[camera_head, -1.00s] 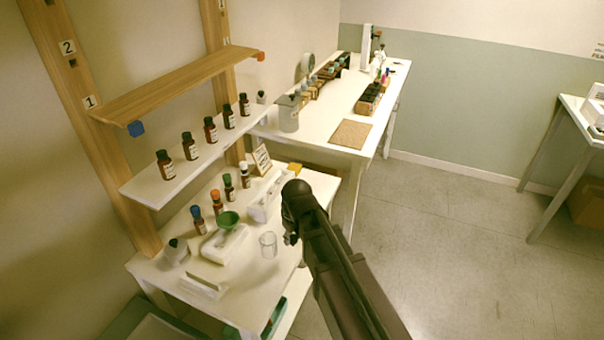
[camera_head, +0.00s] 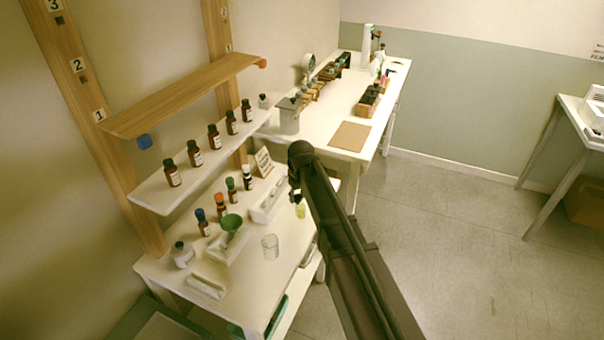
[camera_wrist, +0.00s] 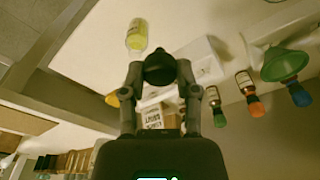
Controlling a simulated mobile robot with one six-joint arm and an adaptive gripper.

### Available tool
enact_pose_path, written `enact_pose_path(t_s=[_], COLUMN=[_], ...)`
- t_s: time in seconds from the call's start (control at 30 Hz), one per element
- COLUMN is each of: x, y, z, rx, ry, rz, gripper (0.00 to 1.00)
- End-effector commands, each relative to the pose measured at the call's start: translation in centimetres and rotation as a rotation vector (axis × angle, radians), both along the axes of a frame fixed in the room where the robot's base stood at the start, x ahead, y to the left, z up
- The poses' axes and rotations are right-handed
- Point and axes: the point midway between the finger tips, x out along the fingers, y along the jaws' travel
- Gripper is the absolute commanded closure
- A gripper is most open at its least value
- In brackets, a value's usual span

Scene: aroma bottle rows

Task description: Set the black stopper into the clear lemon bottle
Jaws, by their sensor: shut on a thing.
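My gripper (camera_wrist: 160,85) is shut on the black stopper (camera_wrist: 160,68), which shows as a dark round shape between the fingertips in the wrist view. In the head view my gripper (camera_head: 294,192) is over the right side of the near white bench, and the stopper cannot be made out there. The clear lemon bottle (camera_wrist: 137,36), with yellow liquid in it, stands on the bench beside the stopper in the wrist view. It also shows in the head view (camera_head: 300,210), just below my gripper and partly hidden by it. The stopper looks apart from the bottle.
A green funnel (camera_head: 231,223), a clear beaker (camera_head: 270,246) and several small brown bottles with coloured caps stand on the near bench (camera_head: 245,288). A white shelf (camera_head: 200,178) above holds several brown bottles. A second bench (camera_head: 325,128) lies behind.

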Motion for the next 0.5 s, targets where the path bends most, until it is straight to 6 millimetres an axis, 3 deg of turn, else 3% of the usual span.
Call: enact_pose_path(t_s=[0.03, 0.2, 0.5], x=[1.5, 4.2, 5.9], y=[0.0, -0.4, -0.7], z=[0.8, 1.8, 2.3], rx=[0.000, 0.000, 0.000], ry=[0.000, 0.000, 0.000], rz=[-0.008, -0.028, -0.041], gripper=[0.97, 0.97, 0.97])
